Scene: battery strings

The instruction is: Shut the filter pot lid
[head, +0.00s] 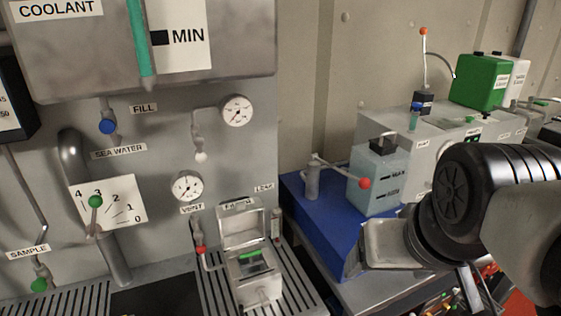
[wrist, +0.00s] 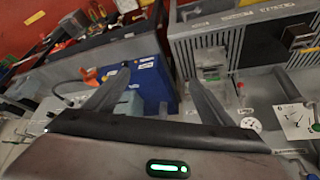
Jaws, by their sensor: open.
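The filter pot (head: 254,279) is a small light-grey metal box on the slatted ledge at the lower middle of the head view. Its lid (head: 243,228) stands raised at the back, under a label, so the pot is open. A green strip shows inside it. In the wrist view the pot appears to be the small pale box (wrist: 212,60) beyond the right finger, partly hidden. My gripper (wrist: 158,78) is open, with nothing between its fingers. My arm is to the right of the pot in the head view, clear of it.
A red-knobbed valve (head: 201,250) is close to the pot's left. Gauges and pipes cover the wall above. The slatted ledge in front looks clear.

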